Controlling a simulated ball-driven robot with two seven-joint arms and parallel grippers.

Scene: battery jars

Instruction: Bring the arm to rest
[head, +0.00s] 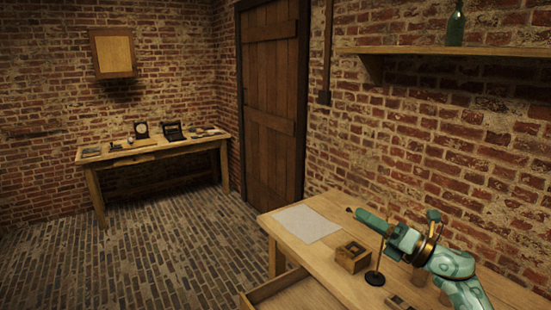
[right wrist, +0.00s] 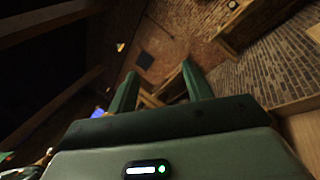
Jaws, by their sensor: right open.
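My right arm comes in from the right in the head view, above the near wooden table (head: 330,258). Its green gripper (head: 368,217) points left, over the table near the brick wall. In the right wrist view the two fingers of the gripper (right wrist: 162,82) stand apart with nothing between them. That view looks across the room, with the brick wall and floor tilted. My left gripper is in neither view.
A pale sheet (head: 307,224), a small wooden box (head: 353,257) and a thin stand with a dark round base (head: 375,278) are on the near table, close below my arm. A drawer (head: 262,301) juts out in front. The brick floor (head: 185,250) is clear.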

